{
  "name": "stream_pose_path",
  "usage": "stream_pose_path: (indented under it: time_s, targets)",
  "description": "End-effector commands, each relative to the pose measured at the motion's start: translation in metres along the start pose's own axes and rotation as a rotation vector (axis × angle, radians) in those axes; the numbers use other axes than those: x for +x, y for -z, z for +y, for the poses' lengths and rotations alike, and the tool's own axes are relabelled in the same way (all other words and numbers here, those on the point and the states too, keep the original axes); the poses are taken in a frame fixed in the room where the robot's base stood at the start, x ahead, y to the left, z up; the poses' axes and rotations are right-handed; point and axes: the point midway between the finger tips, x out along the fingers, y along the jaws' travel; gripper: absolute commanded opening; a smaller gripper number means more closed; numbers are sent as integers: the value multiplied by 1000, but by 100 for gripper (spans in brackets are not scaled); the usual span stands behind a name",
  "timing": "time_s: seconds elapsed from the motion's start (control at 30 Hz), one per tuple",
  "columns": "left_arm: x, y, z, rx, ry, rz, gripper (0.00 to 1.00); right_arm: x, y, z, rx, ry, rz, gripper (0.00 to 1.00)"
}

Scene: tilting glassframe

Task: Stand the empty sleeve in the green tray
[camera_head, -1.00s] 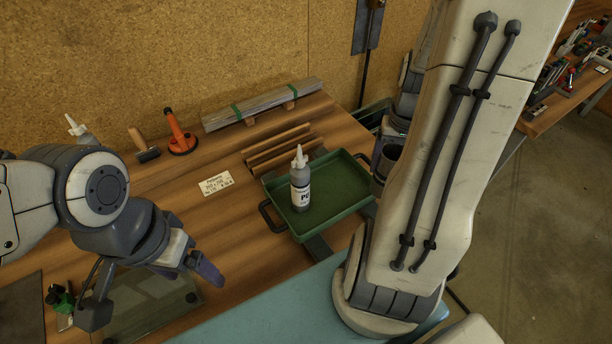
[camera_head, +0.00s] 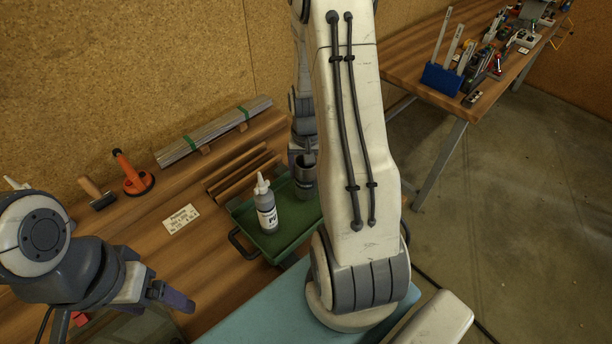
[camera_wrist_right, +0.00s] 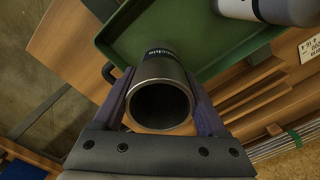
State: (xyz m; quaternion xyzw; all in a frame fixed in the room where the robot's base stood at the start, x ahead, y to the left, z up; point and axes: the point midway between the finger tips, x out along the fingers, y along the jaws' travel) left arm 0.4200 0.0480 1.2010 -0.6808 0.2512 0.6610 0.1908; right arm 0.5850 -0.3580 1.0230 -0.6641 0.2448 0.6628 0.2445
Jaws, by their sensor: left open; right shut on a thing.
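The sleeve (camera_head: 305,182) is a dark grey hollow cylinder at the right part of the green tray (camera_head: 238,212). In the right wrist view, the sleeve (camera_wrist_right: 160,68) shows its open, empty end towards the camera, between the purple fingers of my right gripper (camera_wrist_right: 158,82). My right gripper is shut on it. The tray (camera_wrist_right: 130,45) lies beyond the sleeve; I cannot tell whether the sleeve's base touches the tray floor. In the head view my right arm hides the tray's right side. My left gripper (camera_head: 172,297) is open and empty, left of the tray, over the bench.
A white-capped grey bottle (camera_head: 266,208) stands in the tray, left of the sleeve. Wooden strips (camera_head: 240,172) and a bundle of strips (camera_head: 212,132) lie behind. An orange suction lifter (camera_head: 135,178), a roller (camera_head: 97,196) and a label card (camera_head: 181,219) are on the bench.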

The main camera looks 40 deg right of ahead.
Motion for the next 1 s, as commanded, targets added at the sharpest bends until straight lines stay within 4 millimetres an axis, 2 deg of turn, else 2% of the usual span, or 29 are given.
stream_pose_path:
  time_s: [0.1,0.23,0.67,0.7,0.73,1.0]
  targets:
    - [-9,0,1,1,0,0,82,16,-2,1,1,-1,-6,12]
    - [-12,1,1,2,0,0,82,28,-1,1,1,-1,-3,12]
    - [-7,0,0,1,0,0,82,36,0,2,1,0,-1,12]
    - [-8,0,1,1,0,0,82,34,0,2,1,0,-1,90]
    - [-8,0,1,1,0,0,82,34,0,2,1,0,-1,100]
    - [-10,1,1,1,0,0,82,32,-1,2,0,0,-1,100]
